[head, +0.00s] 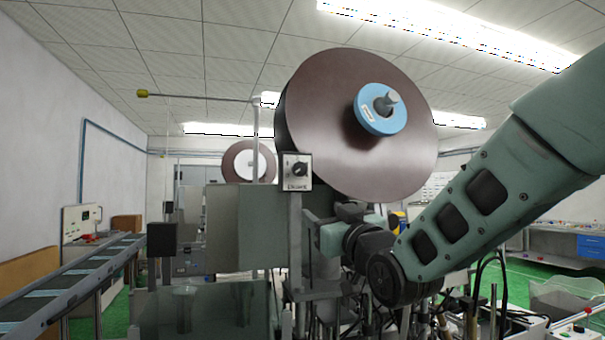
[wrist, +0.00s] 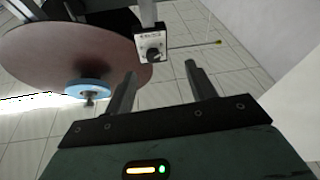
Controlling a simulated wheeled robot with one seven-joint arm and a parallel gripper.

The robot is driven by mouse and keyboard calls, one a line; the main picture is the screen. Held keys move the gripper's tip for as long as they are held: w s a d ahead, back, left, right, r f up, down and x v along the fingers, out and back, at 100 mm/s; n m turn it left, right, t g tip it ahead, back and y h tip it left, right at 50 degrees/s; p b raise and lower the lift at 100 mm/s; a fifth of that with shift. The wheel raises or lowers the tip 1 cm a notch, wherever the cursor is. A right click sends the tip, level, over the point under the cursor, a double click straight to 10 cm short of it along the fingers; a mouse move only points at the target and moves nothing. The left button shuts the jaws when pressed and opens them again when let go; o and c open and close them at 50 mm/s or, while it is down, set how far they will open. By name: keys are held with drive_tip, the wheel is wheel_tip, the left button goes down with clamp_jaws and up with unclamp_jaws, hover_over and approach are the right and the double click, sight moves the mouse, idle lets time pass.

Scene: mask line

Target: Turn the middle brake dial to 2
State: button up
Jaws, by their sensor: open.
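A brake dial (head: 298,169) with a dark knob sits on a small pale box mounted on a post, left of the large brown reel. In the wrist view the dial (wrist: 152,52) faces my gripper, beyond and between its fingertips. The markings around the knob are too small to read. My gripper (wrist: 160,75) is open and empty, its two fingers apart and pointing toward the dial box without visible contact. In the head view my gripper (head: 310,230) is partly hidden among machine parts, below and slightly right of the dial.
A large brown reel (head: 320,125) with a blue hub (head: 382,110) stands right of the dial. A thin rod with a yellow tip (head: 142,93) reaches out at the left. A conveyor (head: 70,285) runs along the left side. A smaller reel (head: 248,161) is behind.

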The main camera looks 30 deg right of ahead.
wheel_tip(320, 180, up, 3)
drive_tip(key=s+d, duration=0.1)
drive_tip(key=d, duration=0.1)
drive_tip(key=p, duration=1.4)
approach(301, 171)
drive_tip(key=shift+t+h, duration=0.4)
drive_tip(key=x, duration=0.8)
drive_tip(key=shift+w+f, duration=0.1)
drive_tip(key=shift+f, duration=0.15)
drive_tip(key=shift+w+d+r, duration=0.1)
drive_tip(key=shift+w+r, duration=0.05)
drive_tip(key=shift+w, duration=0.5)
drive_tip(key=shift+c, duration=0.4)
drive_tip(key=c, duration=0.9)
